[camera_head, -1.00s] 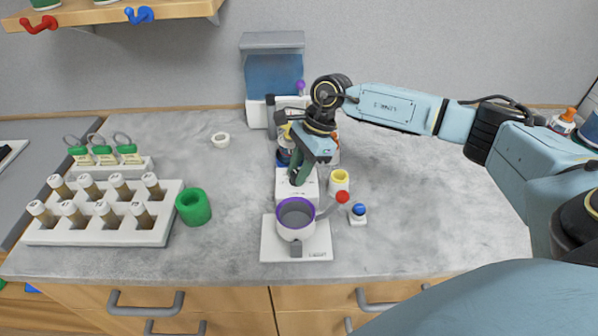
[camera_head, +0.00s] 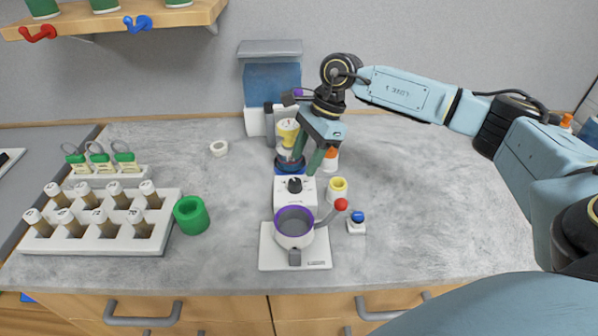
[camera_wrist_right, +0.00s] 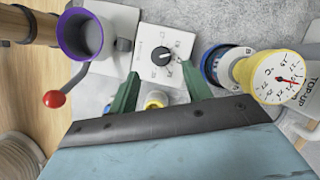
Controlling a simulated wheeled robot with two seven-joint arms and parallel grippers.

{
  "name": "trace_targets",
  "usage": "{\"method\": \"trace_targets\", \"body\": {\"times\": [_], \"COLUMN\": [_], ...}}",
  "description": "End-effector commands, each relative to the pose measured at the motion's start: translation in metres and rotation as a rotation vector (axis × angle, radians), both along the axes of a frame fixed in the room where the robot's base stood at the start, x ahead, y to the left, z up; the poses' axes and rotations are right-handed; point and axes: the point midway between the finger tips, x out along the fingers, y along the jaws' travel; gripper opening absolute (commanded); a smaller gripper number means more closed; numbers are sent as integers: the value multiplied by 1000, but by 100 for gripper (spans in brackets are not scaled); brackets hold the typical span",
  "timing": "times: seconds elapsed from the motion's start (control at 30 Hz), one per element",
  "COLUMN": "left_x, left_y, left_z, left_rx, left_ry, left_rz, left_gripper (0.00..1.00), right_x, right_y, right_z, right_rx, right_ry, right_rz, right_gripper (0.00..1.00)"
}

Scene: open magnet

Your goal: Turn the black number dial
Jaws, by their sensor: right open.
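The black number dial (camera_head: 295,185) sits on top of a white box with markings around it, behind a purple-rimmed cup. It also shows in the right wrist view (camera_wrist_right: 161,56), with a white pointer line and numbers around it. My right gripper (camera_head: 307,166) is open and empty, with green fingers just behind and above the dial box. In the right wrist view its fingertips (camera_wrist_right: 160,73) lie either side of the dial, apart from it. My left gripper is not in view.
The purple-rimmed cup (camera_head: 294,222) stands on a white base (camera_head: 320,256), with a red-knobbed lever (camera_head: 341,204) beside it. A yellow ring piece (camera_head: 337,186) and a blue button (camera_head: 357,217) are right of the box. A yellow-rimmed gauge (camera_wrist_right: 281,79) stands nearby. The counter at right is clear.

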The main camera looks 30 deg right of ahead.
Motion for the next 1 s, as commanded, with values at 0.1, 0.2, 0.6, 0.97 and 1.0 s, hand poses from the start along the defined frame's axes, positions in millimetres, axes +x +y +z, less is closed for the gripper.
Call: {"method": "trace_targets", "body": {"times": [0.1, 0.2, 0.6, 0.97, 1.0], "left_x": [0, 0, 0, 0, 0], "left_y": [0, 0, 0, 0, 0], "left_z": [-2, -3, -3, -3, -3], "left_rx": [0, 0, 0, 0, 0], "left_ry": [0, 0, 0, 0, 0], "left_rz": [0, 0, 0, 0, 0], "left_gripper": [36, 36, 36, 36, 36], "right_x": [-1, -2, -3, -3, -3], "right_y": [-11, -18, -29, -29, -29], "right_z": [26, 44, 71, 71, 71], "right_rx": [0, 0, 0, 0, 0], "right_ry": [-4, -2, 1, 1, 1], "right_rz": [-2, 0, 1, 1, 1], "right_gripper": [49, 49, 49, 49, 49]}}
